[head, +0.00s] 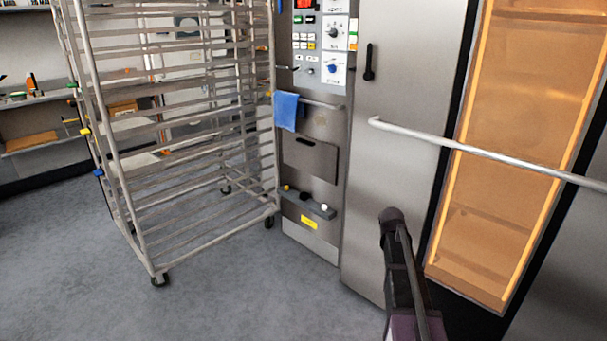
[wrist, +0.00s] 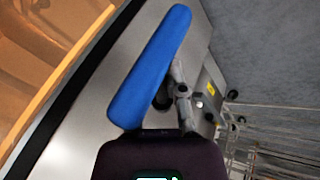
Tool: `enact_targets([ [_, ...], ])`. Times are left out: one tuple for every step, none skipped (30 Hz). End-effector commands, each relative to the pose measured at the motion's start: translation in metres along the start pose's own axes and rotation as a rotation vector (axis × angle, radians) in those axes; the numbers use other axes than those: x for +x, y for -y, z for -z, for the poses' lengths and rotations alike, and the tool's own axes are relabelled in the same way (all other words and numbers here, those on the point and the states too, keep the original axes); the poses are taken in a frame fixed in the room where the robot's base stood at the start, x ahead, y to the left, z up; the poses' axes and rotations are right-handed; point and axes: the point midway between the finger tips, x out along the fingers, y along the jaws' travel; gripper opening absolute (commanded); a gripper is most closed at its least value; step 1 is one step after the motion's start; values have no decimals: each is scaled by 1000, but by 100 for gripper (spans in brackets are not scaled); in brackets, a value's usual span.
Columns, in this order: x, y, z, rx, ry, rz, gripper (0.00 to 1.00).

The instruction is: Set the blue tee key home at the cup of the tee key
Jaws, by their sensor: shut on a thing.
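The blue tee key (wrist: 150,66) shows in the wrist view as a long rounded blue bar, tilted across the upper middle. My gripper (wrist: 178,92) is shut on it; a grey finger shows just right of the bar, and the bar hides the rest of the grip. The key's lower part is hidden. In the head view the key and the fingertips cannot be made out. A grey ledge (head: 308,203) low on the oven's control column carries a yellow, a dark and a white small piece. I cannot tell which spot is the key's cup.
A tall wheeled rack (head: 205,235) stands left of the column. A blue cloth (head: 287,111) hangs by a short bar. The steel panel (head: 395,120) and long door handle (head: 480,152) are at right, beside the lit oven window (head: 525,130). Floor in front is clear.

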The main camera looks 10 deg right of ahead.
Motion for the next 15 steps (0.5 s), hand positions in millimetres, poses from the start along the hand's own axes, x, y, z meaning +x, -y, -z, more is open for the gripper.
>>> enact_targets([
  [-16,-7,5,0,0,0,0],
  [-20,-9,6,0,0,0,0],
  [-26,-12,8,0,0,0,0],
  [-31,-14,10,0,0,0,0],
  [-35,-16,11,0,0,0,0],
  [-41,-19,13,0,0,0,0],
  [-46,-21,14,0,0,0,0],
  [-50,-23,15,1,0,0,0],
  [-56,-26,17,1,0,0,0],
  [-60,-28,18,1,0,0,0],
  [-65,-30,20,1,0,0,0],
  [-70,-33,22,1,0,0,0],
  [-75,-35,23,1,0,0,0],
  [-79,-37,24,1,0,0,0],
  [-85,-40,26,1,0,0,0],
])
